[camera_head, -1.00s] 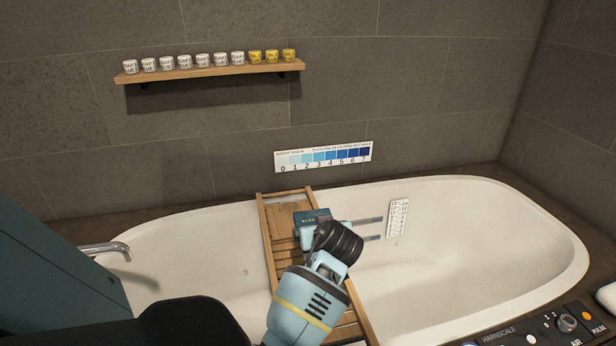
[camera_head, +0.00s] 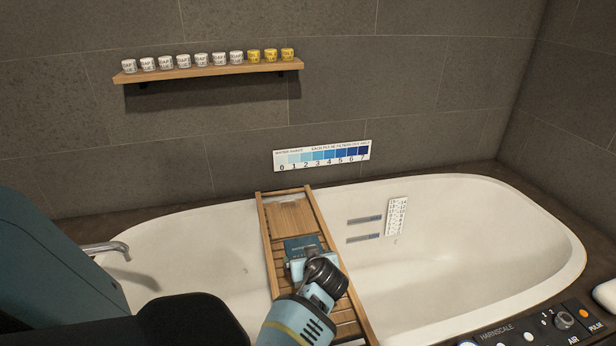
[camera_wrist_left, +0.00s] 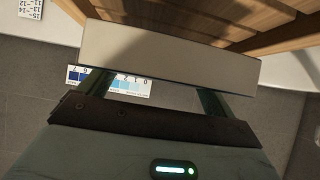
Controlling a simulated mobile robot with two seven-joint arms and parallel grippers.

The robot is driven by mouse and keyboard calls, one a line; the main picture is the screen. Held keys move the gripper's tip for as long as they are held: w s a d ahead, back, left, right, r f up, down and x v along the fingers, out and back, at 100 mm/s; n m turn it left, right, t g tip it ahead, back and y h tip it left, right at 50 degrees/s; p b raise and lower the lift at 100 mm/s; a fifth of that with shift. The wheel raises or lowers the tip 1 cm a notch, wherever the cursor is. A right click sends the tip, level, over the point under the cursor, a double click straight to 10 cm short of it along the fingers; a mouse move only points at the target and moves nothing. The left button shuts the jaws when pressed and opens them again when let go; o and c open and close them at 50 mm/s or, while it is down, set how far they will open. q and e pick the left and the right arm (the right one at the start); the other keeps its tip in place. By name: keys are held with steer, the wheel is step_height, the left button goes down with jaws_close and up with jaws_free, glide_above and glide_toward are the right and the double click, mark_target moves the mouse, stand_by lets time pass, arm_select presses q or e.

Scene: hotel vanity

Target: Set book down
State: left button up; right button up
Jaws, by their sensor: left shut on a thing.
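A dark teal book (camera_head: 302,244) with small lettering is over the middle slats of the wooden bath tray (camera_head: 263,226). My left gripper (camera_head: 300,261) is shut on it from the near side. In the left wrist view the book (camera_wrist_left: 170,52) shows a pale, flat edge between the two fingers, with the tray's slats (camera_wrist_left: 200,12) close beyond it. I cannot tell whether the book touches the slats. The gripper and wrist hide part of the book and tray. My right gripper is not in view.
The tray spans the white bathtub (camera_head: 480,220). A faucet (camera_head: 108,248) is at the left, and a control panel (camera_head: 540,325) is at the near right rim. A shelf (camera_head: 210,73) with several small cups is on the wall. The tray's far end is clear.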

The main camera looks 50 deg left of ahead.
arm_select(q)
steer(key=shift+f+b, duration=0.35)
steer(key=shift+f, duration=1.45)
steer(key=shift+f, duration=0.25)
steer(key=o, duration=0.8)
steer(key=shift+c, duration=0.2)
steer(key=shift+r, duration=0.1)
